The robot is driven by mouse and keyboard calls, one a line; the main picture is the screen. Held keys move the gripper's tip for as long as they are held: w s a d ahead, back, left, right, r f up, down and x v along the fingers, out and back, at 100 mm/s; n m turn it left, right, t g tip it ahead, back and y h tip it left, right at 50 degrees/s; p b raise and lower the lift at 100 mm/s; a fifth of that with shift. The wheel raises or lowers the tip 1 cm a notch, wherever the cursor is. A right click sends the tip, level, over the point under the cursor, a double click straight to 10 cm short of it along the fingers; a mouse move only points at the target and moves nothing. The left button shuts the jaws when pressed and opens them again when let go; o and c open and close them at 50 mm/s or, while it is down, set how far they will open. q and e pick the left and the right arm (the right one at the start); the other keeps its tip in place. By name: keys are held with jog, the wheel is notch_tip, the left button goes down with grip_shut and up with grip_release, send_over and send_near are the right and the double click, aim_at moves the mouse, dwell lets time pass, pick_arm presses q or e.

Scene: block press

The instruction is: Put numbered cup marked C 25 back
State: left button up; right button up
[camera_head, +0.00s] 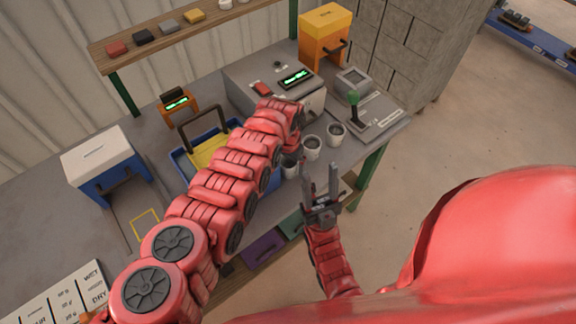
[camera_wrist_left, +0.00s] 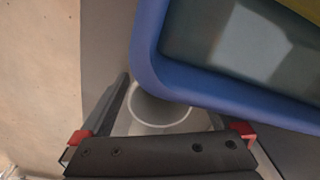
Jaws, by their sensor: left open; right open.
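Three white cups with dark insides stand in a row on the grey bench in the head view: a rear cup (camera_head: 337,133), a middle cup (camera_head: 312,147) and a front cup (camera_head: 290,166) beside the blue bin. No marking C 25 is legible. My left gripper (camera_wrist_left: 168,103) is open around or just above a white cup (camera_wrist_left: 160,108) against the blue bin (camera_wrist_left: 149,40) in the left wrist view; contact cannot be told. The left arm mostly hides that gripper in the head view. My right gripper (camera_head: 320,180) is open and empty, near the bench's front edge.
A grey machine (camera_head: 250,75) with a green display stands behind the cups. A green-knobbed lever (camera_head: 354,110) is to their right. A white-and-blue box (camera_head: 100,160) and an orange dispenser (camera_head: 325,35) stand on the bench. Purple and green drawers (camera_head: 262,248) lie below.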

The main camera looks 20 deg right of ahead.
pick_arm(q)
notch_tip(320, 180, up, 4)
jog(key=shift+w+a+r+p, duration=0.1)
jog(key=shift+w+p, duration=0.05)
jog(key=shift+p, duration=0.85)
jog(key=shift+r+b, duration=0.15)
jog(key=shift+b, duration=0.25)
notch_tip(320, 180, up, 8)
jog(key=b, duration=0.2)
